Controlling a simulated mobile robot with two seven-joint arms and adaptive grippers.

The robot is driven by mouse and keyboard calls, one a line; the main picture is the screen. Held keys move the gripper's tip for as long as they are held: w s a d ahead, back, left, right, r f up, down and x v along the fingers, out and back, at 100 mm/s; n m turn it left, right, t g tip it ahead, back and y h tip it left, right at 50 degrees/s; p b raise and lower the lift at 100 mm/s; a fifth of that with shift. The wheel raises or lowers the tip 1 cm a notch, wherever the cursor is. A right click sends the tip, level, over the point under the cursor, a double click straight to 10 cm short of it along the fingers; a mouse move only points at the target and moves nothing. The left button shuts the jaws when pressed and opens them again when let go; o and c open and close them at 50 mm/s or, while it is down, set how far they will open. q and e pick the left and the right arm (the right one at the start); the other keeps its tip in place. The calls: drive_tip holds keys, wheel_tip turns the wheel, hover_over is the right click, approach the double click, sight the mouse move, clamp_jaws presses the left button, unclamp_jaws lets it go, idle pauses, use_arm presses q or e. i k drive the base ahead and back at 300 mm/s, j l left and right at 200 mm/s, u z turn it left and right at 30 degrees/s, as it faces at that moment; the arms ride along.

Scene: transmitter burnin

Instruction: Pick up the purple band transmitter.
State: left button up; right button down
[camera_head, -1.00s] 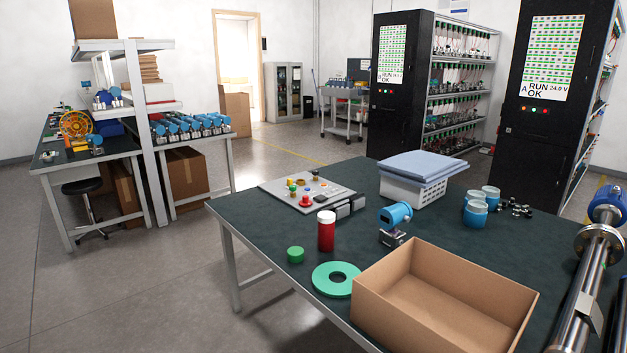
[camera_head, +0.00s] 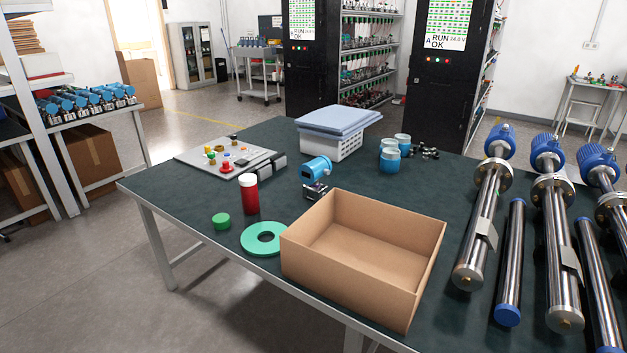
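No purple band can be made out on anything in view. A single blue transmitter (camera_head: 316,169) with a metal base stands on the dark green table (camera_head: 225,135), behind the open cardboard box. Several more blue transmitters (camera_head: 85,100) stand in rows on a bench at the left; their bands are too small to tell. Long steel instruments with blue heads (camera_head: 500,140) lie on the right of the table, some cut off by the picture edge. Neither of my grippers is in view.
An empty open cardboard box (camera_head: 364,252), a green ring (camera_head: 263,239), a green cap (camera_head: 221,222) and a red jar (camera_head: 250,196) occupy the front of the table. A white basket (camera_head: 345,143), blue cups (camera_head: 390,158) and a button panel (camera_head: 228,160) stand further back.

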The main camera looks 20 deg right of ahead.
sight(311, 172)
drive_tip(key=i+j, duration=0.2)
drive_tip(key=i+j+z, duration=0.15)
drive_tip(key=j, duration=0.25)
drive_tip(key=i+j, duration=0.25)
drive_tip(key=j+z, duration=0.05)
